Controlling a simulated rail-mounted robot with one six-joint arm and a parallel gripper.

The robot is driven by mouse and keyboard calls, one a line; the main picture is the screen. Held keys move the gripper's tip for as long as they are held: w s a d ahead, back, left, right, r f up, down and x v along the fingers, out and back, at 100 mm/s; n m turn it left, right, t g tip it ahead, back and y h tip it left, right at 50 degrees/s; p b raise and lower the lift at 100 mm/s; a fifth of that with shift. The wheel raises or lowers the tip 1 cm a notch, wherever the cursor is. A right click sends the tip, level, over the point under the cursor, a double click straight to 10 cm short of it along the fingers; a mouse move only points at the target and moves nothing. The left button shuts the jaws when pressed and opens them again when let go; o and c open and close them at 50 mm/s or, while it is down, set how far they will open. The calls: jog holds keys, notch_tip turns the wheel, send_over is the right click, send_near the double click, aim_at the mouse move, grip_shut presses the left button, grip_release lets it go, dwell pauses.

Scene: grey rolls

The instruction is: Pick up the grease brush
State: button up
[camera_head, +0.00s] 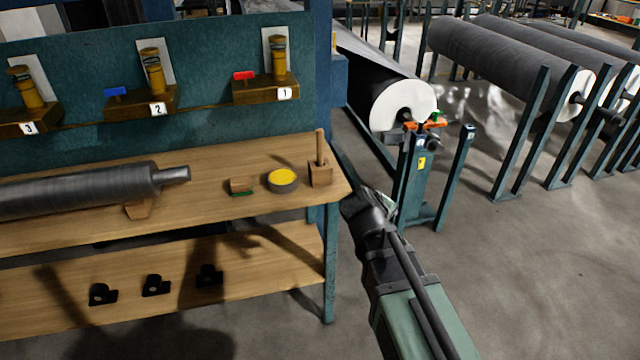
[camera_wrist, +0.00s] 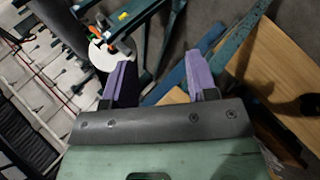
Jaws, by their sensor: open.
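The grease brush appears to be the upright wooden handle (camera_head: 320,146) standing in a small wooden block holder (camera_head: 320,176) at the bench's right end; its bristles are hidden in the holder. My gripper (camera_wrist: 160,76) is open, with two purple fingers spread apart and nothing between them. In the head view, my arm reaches up from the bottom right, with its end just beyond the bench's right edge, to the right of the holder. I cannot make out the brush in the wrist view.
On the wooden bench (camera_head: 215,165) are a round yellow-topped tin (camera_head: 283,180), a small green-bottomed block (camera_head: 241,187) and a grey roller (camera_head: 85,190). Behind it, a panel carries numbered brass pieces. A large roll (camera_head: 385,85) on a blue stand is close to my arm.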

jog(key=w+a+n+t+b, duration=0.2)
jog(key=w+a+n+t, duration=0.3)
jog(key=w+n, duration=0.15)
jog(key=n+t+y, duration=0.6)
jog(key=n+y, duration=0.2)
jog(key=n, duration=1.4)
send_near(320, 149)
jog(key=w, duration=0.5)
jog(key=w+a, duration=0.1)
jog(key=w, duration=0.3)
jog(key=w+a, duration=0.1)
jog(key=w, duration=0.2)
jog(key=shift+w, duration=0.35)
grip_shut()
jog(key=shift+r+p, duration=0.15)
jog(key=shift+p, duration=0.2)
notch_tip(320, 149, up, 20)
jog(key=p, duration=1.9)
jog(key=shift+p, duration=0.4)
